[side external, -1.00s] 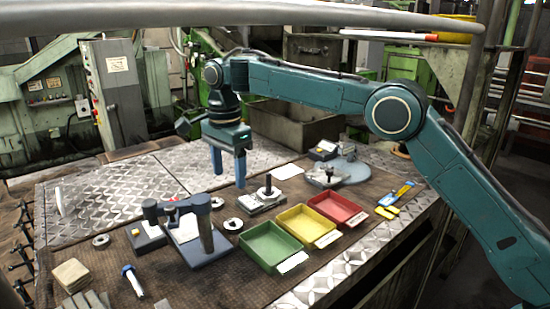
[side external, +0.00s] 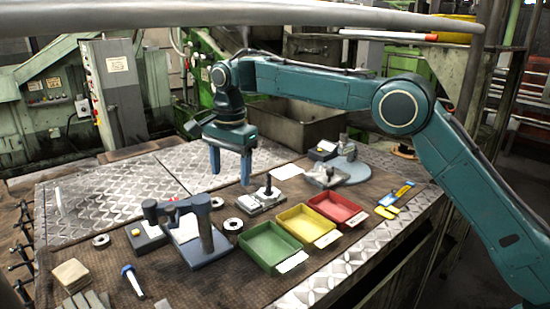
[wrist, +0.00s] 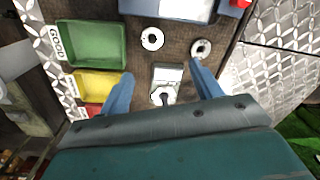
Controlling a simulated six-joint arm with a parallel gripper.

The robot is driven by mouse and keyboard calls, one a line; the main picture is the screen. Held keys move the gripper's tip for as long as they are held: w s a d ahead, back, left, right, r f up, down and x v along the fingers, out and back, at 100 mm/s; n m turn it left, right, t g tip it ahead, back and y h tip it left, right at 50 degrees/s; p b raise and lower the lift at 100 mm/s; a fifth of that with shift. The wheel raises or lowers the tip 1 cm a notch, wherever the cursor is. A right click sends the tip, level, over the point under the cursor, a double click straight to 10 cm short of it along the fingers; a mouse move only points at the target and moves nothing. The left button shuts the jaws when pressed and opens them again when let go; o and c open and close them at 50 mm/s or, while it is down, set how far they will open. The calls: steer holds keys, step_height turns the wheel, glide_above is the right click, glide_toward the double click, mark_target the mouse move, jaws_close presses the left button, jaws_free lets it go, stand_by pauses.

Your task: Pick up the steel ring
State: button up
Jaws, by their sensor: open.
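Several pale metal rings lie flat on the brown mat; I cannot tell which one the task means. One ring (side external: 239,226) lies beside the green tray and also shows at the top middle of the wrist view (wrist: 144,39). Another ring (side external: 217,206) lies farther back and also shows in the wrist view (wrist: 193,50). A third ring (side external: 95,242) lies at the far left of the mat. My gripper (side external: 231,178) is open and empty, above the mat behind these rings. In the wrist view its fingers (wrist: 161,70) spread either side of a small fixture.
Green (side external: 270,243), yellow (side external: 304,227) and red (side external: 336,209) trays stand to the right. The small fixture (side external: 262,202) carries an upright post. A blue-grey press (side external: 205,238) stands close to the two nearer rings. Bare tread plate (side external: 110,198) lies at the back left.

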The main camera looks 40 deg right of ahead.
steer(key=d+n+t+y, duration=0.1)
steer(key=n, duration=0.6)
steer(key=w+d+n+t+y, duration=0.1)
steer(key=d+n+t, duration=0.1)
steer(key=n, duration=0.5)
steer(key=w+d+f+n+t+y, duration=0.1)
steer(key=d+n, duration=0.1)
steer(key=n, duration=0.4)
steer(key=shift+w+n+t, duration=0.2)
steer(key=shift+n+t, duration=0.2)
steer(key=shift+f, duration=0.1)
glide_above(220, 203)
steer(key=s+d, duration=0.2)
steer(key=shift+s+a+f, duration=0.1)
steer(key=shift+a+f, duration=0.05)
steer(key=shift+f, duration=1.65)
steer(key=shift+s+a+f, duration=0.1)
steer(key=shift+f, duration=1.65)
steer(key=shift+f, duration=0.1)
steer(key=shift+x, duration=2.5)
steer(key=shift+w+a, duration=0.1)
steer(key=c, duration=1.1)
